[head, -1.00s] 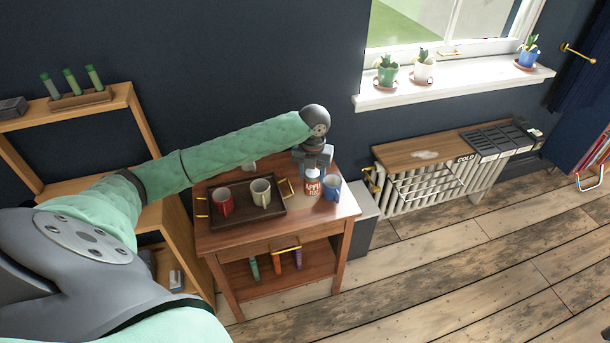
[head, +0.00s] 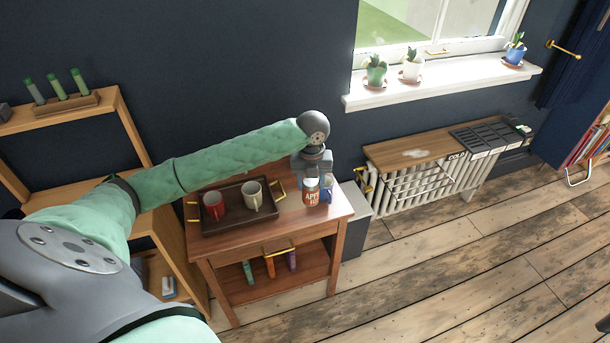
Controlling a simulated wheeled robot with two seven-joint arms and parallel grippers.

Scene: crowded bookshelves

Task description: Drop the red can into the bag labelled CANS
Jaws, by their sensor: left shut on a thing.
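The red can (head: 311,194), with a white band and lettering that starts "APP", is at the right end of the small wooden table. My left gripper (head: 312,170) reaches over from the left and is shut on the can from above. The can seems to hang a little above the tabletop, but the gap is hard to judge. A blue mug (head: 328,186) stands just behind the can and is partly hidden by it. No bag labelled CANS is in view. My right gripper is not in view.
A grey box (head: 356,232) stands right of the table (head: 280,228). A radiator with a wooden shelf (head: 405,152) is further right. The floor (head: 450,270) is clear.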

